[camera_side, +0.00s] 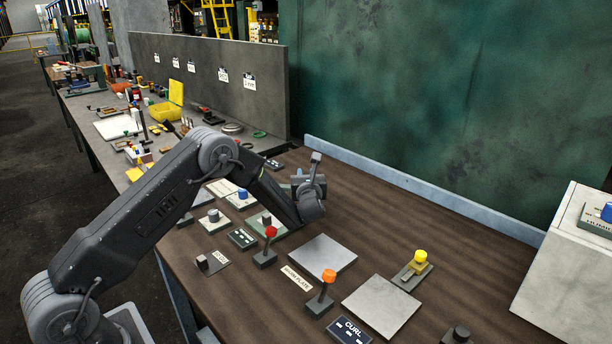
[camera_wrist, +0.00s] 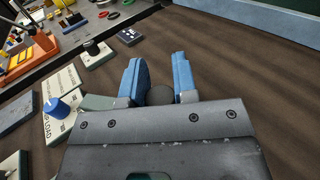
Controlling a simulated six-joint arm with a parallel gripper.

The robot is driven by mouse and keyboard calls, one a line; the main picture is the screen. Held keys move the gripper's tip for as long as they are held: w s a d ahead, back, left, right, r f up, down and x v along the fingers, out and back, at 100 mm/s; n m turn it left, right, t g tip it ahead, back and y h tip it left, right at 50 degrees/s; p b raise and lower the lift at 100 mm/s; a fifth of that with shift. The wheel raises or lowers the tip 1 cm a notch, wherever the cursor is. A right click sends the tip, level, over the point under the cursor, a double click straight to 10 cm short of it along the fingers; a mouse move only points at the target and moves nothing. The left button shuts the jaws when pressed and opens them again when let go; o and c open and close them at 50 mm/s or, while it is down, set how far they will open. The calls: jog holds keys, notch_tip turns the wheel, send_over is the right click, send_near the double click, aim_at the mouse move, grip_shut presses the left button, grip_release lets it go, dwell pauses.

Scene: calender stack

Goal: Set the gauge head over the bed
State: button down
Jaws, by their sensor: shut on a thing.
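My gripper (camera_wrist: 159,78) shows two blue fingers in the wrist view, shut on a dark round knob (camera_wrist: 160,95) low between them. What the knob is attached to is hidden behind the gripper body. In the side view the arm's end is over the back left of the brown table, and the fingertips are hard to make out. No part is clearly marked as the gauge head or the bed. A yellow-knobbed slide (camera_side: 413,270) stands at the right. Two flat grey plates, a nearer one (camera_side: 381,307) and a farther one (camera_side: 322,256), lie on the table.
A red-knobbed lever (camera_side: 269,245) and an orange-knobbed lever (camera_side: 325,290) stand near the plates. A blue knob (camera_wrist: 58,108) is on a panel marked LOAD. A blue-grey rail (camera_side: 420,190) runs along the back. The wood between the plates and rail is clear.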

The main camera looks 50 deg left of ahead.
dwell(0.3)
jog(key=c, duration=0.9)
grip_release()
jog(key=shift+s, duration=0.1)
jog(key=v, duration=1.4)
jog(key=shift+a, duration=0.15)
